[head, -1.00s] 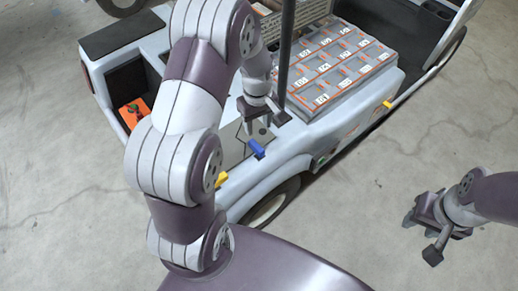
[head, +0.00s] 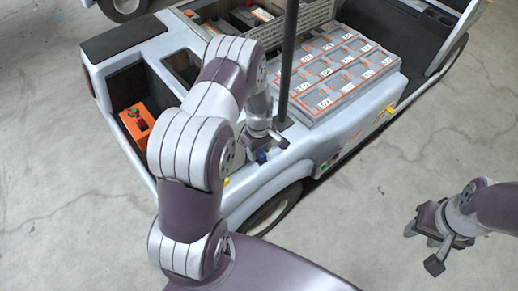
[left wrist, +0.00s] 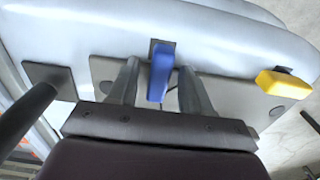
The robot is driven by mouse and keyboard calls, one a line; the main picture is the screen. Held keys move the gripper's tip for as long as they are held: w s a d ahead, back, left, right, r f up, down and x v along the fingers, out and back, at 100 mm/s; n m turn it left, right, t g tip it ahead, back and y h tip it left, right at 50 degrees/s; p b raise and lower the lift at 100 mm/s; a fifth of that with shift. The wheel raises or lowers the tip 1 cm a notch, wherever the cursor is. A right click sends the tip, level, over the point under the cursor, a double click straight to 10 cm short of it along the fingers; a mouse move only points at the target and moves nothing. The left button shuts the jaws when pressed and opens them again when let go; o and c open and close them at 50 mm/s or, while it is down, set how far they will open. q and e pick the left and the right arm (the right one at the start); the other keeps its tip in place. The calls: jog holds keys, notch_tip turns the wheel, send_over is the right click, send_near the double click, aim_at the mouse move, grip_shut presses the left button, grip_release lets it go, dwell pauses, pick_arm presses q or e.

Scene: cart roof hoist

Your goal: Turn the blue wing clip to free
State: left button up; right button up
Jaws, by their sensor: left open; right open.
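The blue wing clip (left wrist: 161,72) sits on a dark plate at the edge of a grey panel, near the cart's side. In the head view the clip (head: 261,156) is partly hidden by my left gripper (head: 262,142). In the left wrist view the two fingers of my left gripper (left wrist: 158,82) stand apart, one on each side of the clip. I cannot tell whether either finger touches it. My right gripper (head: 425,238) is open and empty above the floor, at the right of the head view.
A yellow clip (left wrist: 281,82) is to the right of the blue one. A dark post (head: 288,60) rises from the cart close to my left gripper. A grey tray with labelled cells (head: 345,70) lies behind. An orange box (head: 136,122) is in a cart recess.

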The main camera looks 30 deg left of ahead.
pick_arm(q)
grip_shut()
jog(key=shift+r+m, duration=0.1)
jog(key=shift+m, duration=0.3)
jog(key=m, duration=0.1)
jog(key=m+p, duration=0.1)
jog(key=m, duration=0.1)
jog(key=shift+w+d, duration=0.1)
jog(key=shift+w, duration=0.1)
jog(key=m, duration=0.2)
jog(key=m+p, duration=0.1)
jog(key=m, duration=0.1)
jog(key=shift+w+d, duration=0.2)
jog(key=m+p, duration=0.1)
jog(key=m, duration=0.4)
jog(key=shift+d, duration=0.2)
jog(key=m, duration=0.3)
jog(key=m+p, duration=0.1)
jog(key=m, duration=0.1)
jog(key=shift+d, duration=0.25)
jog(key=shift+m, duration=0.3)
